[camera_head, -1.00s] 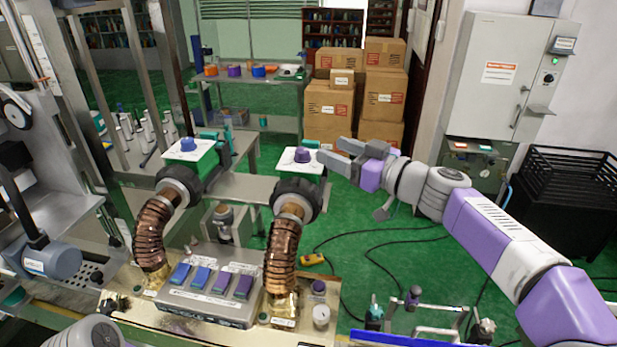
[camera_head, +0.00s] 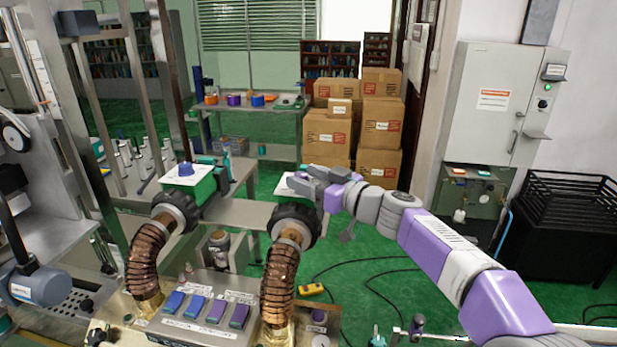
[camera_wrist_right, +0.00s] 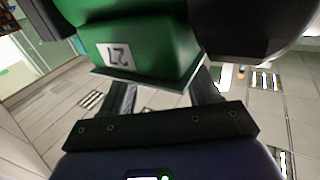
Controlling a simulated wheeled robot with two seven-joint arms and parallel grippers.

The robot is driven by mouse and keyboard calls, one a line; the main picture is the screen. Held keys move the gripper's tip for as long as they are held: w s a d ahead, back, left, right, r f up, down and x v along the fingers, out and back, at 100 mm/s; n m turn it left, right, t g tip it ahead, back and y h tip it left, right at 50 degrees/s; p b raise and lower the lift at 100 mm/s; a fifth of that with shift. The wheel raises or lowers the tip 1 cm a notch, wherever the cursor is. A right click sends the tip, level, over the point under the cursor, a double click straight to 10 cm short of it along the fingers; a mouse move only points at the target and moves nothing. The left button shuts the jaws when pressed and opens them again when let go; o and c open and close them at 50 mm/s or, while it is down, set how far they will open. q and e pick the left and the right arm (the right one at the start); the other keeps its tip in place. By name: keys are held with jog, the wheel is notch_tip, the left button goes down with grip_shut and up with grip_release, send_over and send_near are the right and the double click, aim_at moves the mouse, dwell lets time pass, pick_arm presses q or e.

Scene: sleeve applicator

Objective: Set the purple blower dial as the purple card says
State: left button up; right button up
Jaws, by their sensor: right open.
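The purple blower dial sits on the right-hand blower, on its white top plate (camera_head: 281,189); my gripper now covers it in the head view. My right gripper (camera_head: 302,180) is open, with its fingers over that plate where the dial was seen. In the right wrist view its two fingers (camera_wrist_right: 165,97) are spread beside the edge of the green blower box (camera_wrist_right: 150,45), which bears a "27" label; the dial is hidden there. Two purple tiles (camera_head: 215,311) lie on the grey sloping panel; I cannot tell whether either is the purple card, and their writing is unreadable. My left gripper is out of view.
Copper bellows hoses (camera_head: 277,282) rise below both blowers. Two blue tiles (camera_head: 174,301) lie beside the purple ones. Cardboard boxes (camera_head: 328,135) stand behind. Green floor right of the blowers is mostly clear, with black cables.

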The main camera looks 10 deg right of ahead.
jog(key=c, duration=1)
jog(key=shift+c, duration=0.2)
jog(key=shift+w+d+f+n+g+y+b, duration=0.1)
jog(key=shift+n+g+y+b, duration=0.05)
jog(key=shift+n+g+y, duration=0.35)
jog(key=shift+w+d+n+g+y+b, duration=0.1)
jog(key=shift+n+g+y+b, duration=0.05)
jog(key=shift+n+g+y, duration=0.35)
jog(key=shift+w+d+n+g+y+p, duration=0.1)
jog(key=shift+n+g+y+p, duration=0.05)
jog(key=shift+n+g+y, duration=0.25)
jog(key=shift+w+d+n+g+y+p, duration=0.15)
jog(key=shift+n+g+y, duration=0.15)
jog(key=shift+g+y, duration=0.2)
jog(key=n+g+y+p, duration=0.1)
jog(key=n+g+p, duration=0.1)
jog(key=p, duration=0.3)
jog(key=n+g+y+p, duration=0.1)
jog(key=n+g+p, duration=0.1)
jog(key=g+p, duration=0.2)
jog(key=w+n+g+y+p, duration=0.1)
jog(key=g+p, duration=0.3)
jog(key=p, duration=0.4)
jog(key=shift+r+n, duration=0.3)
jog(key=shift+n, duration=0.6)
jog(key=shift+f+n+g+p, duration=0.15)
jog(key=shift+n+g+p, duration=0.2)
jog(key=shift+p, duration=0.6)
